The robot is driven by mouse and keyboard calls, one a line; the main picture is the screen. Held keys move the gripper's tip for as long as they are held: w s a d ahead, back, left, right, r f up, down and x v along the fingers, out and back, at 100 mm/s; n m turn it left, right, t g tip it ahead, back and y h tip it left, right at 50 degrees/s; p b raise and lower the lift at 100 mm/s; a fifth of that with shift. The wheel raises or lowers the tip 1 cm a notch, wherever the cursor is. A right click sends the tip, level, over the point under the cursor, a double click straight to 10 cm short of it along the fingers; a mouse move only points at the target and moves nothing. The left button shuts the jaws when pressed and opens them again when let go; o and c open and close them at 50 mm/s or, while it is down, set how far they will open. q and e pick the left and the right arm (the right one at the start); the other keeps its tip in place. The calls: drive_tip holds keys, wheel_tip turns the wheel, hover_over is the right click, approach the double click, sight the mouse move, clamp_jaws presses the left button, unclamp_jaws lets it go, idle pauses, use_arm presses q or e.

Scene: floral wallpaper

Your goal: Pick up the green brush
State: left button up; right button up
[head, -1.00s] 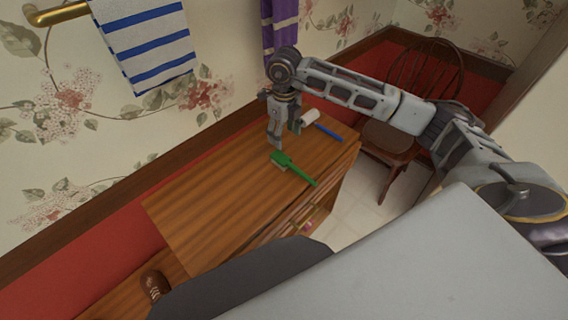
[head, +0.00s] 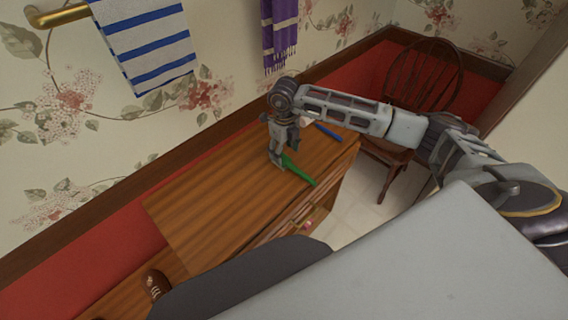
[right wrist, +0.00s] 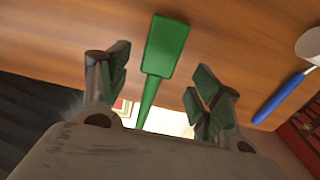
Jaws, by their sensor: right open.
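The green brush (head: 302,174) lies on the wooden cabinet top (head: 210,195), its handle pointing toward the front edge. My right gripper (head: 278,161) is low over the brush's head end and partly hides it in the head view. In the right wrist view, the brush (right wrist: 166,47) lies lengthwise between the two open, padded fingers (right wrist: 158,82), with visible gaps on both sides. It is not held. My left gripper is not in view.
A blue-handled tool (head: 328,132) with a white head lies near the brush; it also shows in the right wrist view (right wrist: 284,98). A wooden chair (head: 425,80) stands beyond the cabinet. The cabinet top's left part is clear. A striped towel (head: 147,45) hangs on the wall.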

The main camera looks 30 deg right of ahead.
sight(284, 159)
drive_tip(key=shift+f, duration=0.15)
wheel_tip(284, 159, down, 3)
drive_tip(key=shift+f+p, duration=0.15)
drive_tip(key=shift+p, duration=0.25)
drive_tip(key=shift+f, duration=0.75)
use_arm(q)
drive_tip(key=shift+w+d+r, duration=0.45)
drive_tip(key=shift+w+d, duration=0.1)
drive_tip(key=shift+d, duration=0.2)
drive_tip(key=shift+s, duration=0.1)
use_arm(e)
drive_tip(key=shift+c, duration=0.8)
drive_tip(key=c, duration=1)
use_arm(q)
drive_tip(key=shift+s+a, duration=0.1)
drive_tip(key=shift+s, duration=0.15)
use_arm(e)
drive_tip(key=shift+c, duration=0.3)
